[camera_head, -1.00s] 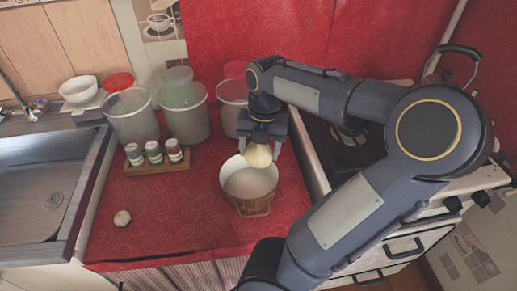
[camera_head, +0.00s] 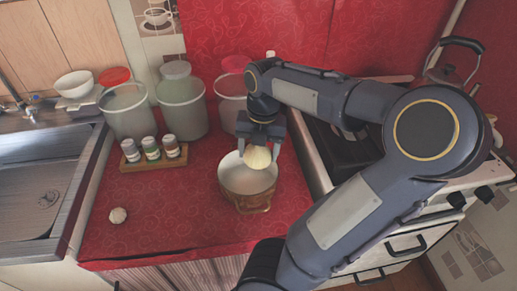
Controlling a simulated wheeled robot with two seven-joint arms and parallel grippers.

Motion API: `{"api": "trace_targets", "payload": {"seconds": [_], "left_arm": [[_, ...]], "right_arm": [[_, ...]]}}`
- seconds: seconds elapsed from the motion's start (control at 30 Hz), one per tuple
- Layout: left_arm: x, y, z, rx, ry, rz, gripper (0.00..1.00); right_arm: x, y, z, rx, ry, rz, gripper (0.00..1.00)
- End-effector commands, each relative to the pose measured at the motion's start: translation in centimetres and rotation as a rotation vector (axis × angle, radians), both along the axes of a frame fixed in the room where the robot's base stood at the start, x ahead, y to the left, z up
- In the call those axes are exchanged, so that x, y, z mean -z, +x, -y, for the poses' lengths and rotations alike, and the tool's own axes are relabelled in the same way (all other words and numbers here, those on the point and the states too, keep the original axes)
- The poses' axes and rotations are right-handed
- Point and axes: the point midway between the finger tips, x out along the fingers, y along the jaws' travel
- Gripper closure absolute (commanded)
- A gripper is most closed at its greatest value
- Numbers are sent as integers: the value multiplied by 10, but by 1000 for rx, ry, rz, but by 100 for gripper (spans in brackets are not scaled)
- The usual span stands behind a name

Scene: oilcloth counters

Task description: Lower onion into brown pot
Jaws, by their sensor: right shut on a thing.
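The onion (camera_head: 257,157) is pale and round. My right gripper (camera_head: 259,146) is shut on it and holds it over the brown pot (camera_head: 246,202), at the far side of its opening. The pot has a white inside and stands on the red counter. I cannot tell from this view whether the onion is above the rim or a little inside. My left gripper is not in view.
A small pale round thing (camera_head: 118,215) lies on the red counter (camera_head: 170,225) at left. A wooden rack (camera_head: 155,161) holds three jars. Translucent canisters (camera_head: 181,105) stand behind. The sink (camera_head: 40,195) is at left, the stove (camera_head: 345,150) at right.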

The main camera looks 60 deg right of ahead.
Motion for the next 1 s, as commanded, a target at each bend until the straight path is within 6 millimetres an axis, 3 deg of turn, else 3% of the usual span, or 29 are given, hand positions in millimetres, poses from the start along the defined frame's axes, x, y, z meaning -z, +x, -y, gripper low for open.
{"api": "trace_targets", "payload": {"seconds": [0.63,1.0], "left_arm": [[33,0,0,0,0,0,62],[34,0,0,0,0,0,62]], "right_arm": [[35,0,0,0,0,0,62],[37,0,0,0,0,0,62]]}}
